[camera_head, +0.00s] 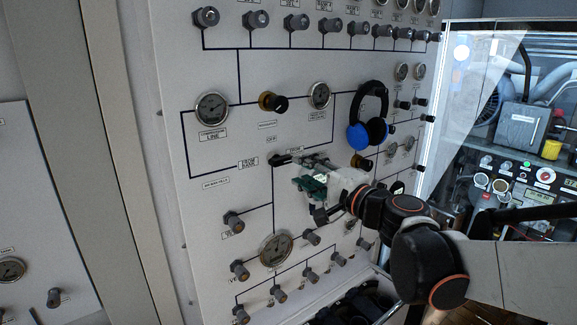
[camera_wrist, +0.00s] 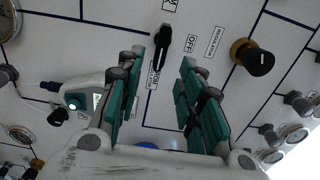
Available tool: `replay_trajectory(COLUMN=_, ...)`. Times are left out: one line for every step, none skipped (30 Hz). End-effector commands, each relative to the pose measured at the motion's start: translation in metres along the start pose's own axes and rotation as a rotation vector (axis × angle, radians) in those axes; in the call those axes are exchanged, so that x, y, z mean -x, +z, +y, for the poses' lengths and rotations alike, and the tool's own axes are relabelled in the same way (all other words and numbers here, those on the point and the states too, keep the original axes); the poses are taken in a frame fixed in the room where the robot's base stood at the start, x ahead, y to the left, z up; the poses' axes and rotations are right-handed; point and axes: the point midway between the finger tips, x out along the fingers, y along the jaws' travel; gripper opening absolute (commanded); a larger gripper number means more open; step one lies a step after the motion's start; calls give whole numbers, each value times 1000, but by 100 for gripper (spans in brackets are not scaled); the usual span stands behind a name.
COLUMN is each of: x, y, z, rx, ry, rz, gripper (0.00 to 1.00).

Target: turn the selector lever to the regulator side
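The selector lever (camera_head: 283,160) is a short black handle on the white panel, lying roughly level in the head view, below the OFF label. In the wrist view the lever (camera_wrist: 162,46) stands nearly upright in the picture, with the OFF and REGULATOR labels to its right. My gripper (camera_head: 308,172) is just right of the lever in the head view. In the wrist view my gripper (camera_wrist: 164,58) is open, its green-padded fingers apart, with the lever between the fingertip lines. I see no clear contact, and cannot tell the depth gap. The REGULATOR label (camera_wrist: 215,42) is readable.
A brass-and-black knob (camera_head: 273,102) sits above the lever, and gauges, such as the line gauge (camera_head: 212,108), surround it. Blue headphones (camera_head: 369,116) hang on the panel above my wrist. Several grey valve knobs (camera_head: 234,221) stick out lower down.

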Motion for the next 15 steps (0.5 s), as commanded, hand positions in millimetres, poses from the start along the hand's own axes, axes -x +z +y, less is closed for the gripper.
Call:
replay_trajectory(x=11, y=-1, z=0, rx=0, ry=0, rz=2, gripper=34)
replay_trajectory(x=16, y=-1, z=0, rx=0, ry=0, rz=2, gripper=34)
replay_trajectory(x=22, y=-1, z=0, rx=0, ry=0, rz=3, gripper=34)
replay_trajectory(x=27, y=-1, z=0, rx=0, ry=0, rz=2, gripper=34)
replay_trajectory(x=31, y=0, z=0, rx=0, ry=0, rz=1, gripper=34)
replay_trajectory(x=35, y=0, z=0, rx=0, ry=0, rz=2, gripper=34)
replay_trajectory(x=38, y=-1, z=0, rx=0, ry=0, rz=2, gripper=34)
replay_trajectory(x=41, y=-1, z=0, rx=0, ry=0, rz=2, gripper=34)
replay_trajectory(x=44, y=0, z=0, rx=0, ry=0, rz=1, gripper=34)
replay_trajectory(x=45, y=0, z=0, rx=0, ry=0, rz=0, gripper=34)
replay_trajectory(x=47, y=0, z=0, rx=0, ry=0, rz=0, gripper=34)
replay_trajectory(x=48, y=0, z=0, rx=0, ry=0, rz=-1, gripper=34)
replay_trajectory(x=48, y=0, z=0, rx=0, ry=0, rz=-1, gripper=34)
replay_trajectory(x=49, y=0, z=0, rx=0, ry=0, rz=-1, gripper=34)
replay_trajectory(x=49, y=0, z=0, rx=0, ry=0, rz=-1, gripper=34)
